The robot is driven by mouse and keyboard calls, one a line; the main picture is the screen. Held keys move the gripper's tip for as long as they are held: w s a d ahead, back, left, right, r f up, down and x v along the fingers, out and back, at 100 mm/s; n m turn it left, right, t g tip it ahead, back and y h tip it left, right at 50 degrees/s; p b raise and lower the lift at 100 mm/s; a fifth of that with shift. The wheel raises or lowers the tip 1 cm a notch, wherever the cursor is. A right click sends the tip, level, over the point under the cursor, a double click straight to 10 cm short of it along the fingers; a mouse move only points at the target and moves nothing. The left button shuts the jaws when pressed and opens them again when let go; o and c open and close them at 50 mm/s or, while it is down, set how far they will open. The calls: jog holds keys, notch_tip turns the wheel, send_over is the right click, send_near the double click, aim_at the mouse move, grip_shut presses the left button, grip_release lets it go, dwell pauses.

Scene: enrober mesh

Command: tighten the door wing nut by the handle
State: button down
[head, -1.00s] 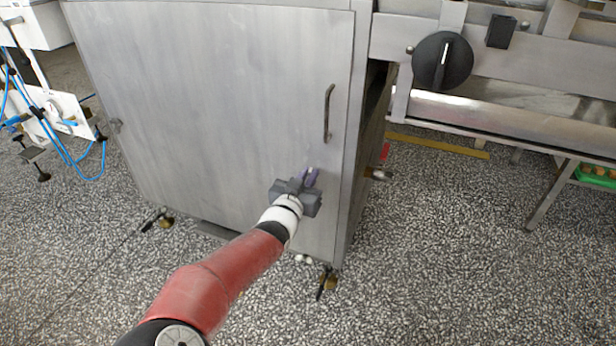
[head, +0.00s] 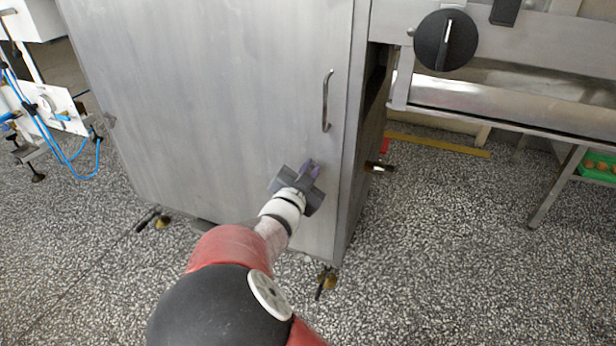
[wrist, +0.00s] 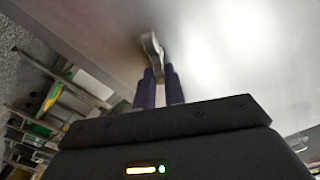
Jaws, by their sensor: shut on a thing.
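The metal cabinet door (head: 220,90) is shut and fills the middle of the head view. Its bar handle (head: 326,102) is upright near the right edge. My gripper (head: 311,168) is at the door a little below the handle, and its purple fingers point at the door. In the wrist view, my gripper (wrist: 159,80) has its two fingers close on either side of a small metal piece, the wing nut (wrist: 151,48), which stands out from the door face. In the head view the fingers hide the wing nut.
A black rotary knob (head: 445,40) is on the machine frame at upper right. A short fitting (head: 378,167) sticks out beyond the door's right edge. Cabinet feet (head: 326,280) stand on the speckled floor. Blue hoses (head: 75,155) hang at the left. Floor is open at lower right.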

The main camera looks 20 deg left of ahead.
jog(key=shift+d+f+m+b, duration=0.25)
jog(key=shift+m+b, duration=0.6)
jog(key=shift+m, duration=1.15)
jog(key=shift+d+f+m+b, duration=0.1)
jog(key=shift+f+m+b, duration=0.25)
jog(key=shift+m+b, duration=1.1)
jog(key=shift+d+f+m+b, duration=0.2)
jog(key=shift+f+m+b, duration=0.1)
jog(key=shift+m, duration=2.25)
jog(key=c, duration=1.5)
grip_release()
jog(key=s, duration=0.8)
jog(key=shift+a+p, duration=0.3)
